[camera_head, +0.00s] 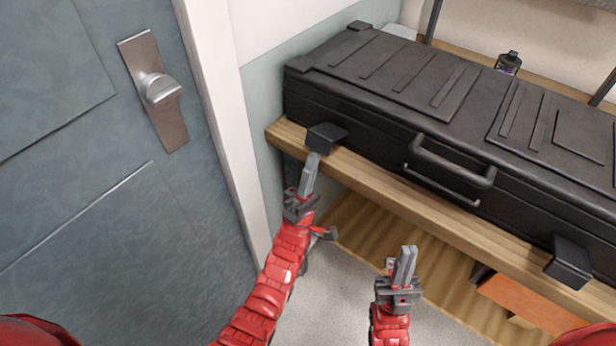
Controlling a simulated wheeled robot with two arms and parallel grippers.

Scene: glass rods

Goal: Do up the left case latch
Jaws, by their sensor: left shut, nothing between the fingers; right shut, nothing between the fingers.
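A closed black case (390,120) lies on a wooden shelf. Its left latch (326,137) is a black flap that sticks out from the lower front near the left end, over the shelf edge. The right latch (569,262) sticks out in the same way near the right end. My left gripper (312,162) is shut and empty, its tips right at the lower edge of the left latch; I cannot tell whether they touch it. My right gripper (407,254) is shut and empty, in front of the shelf and below the case handle (451,170).
A grey-blue door with a metal knob (161,90) and a white frame (215,110) stands close on the left of my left arm. The wooden shelf edge (400,198) runs below the case. An orange object (530,305) lies under the shelf.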

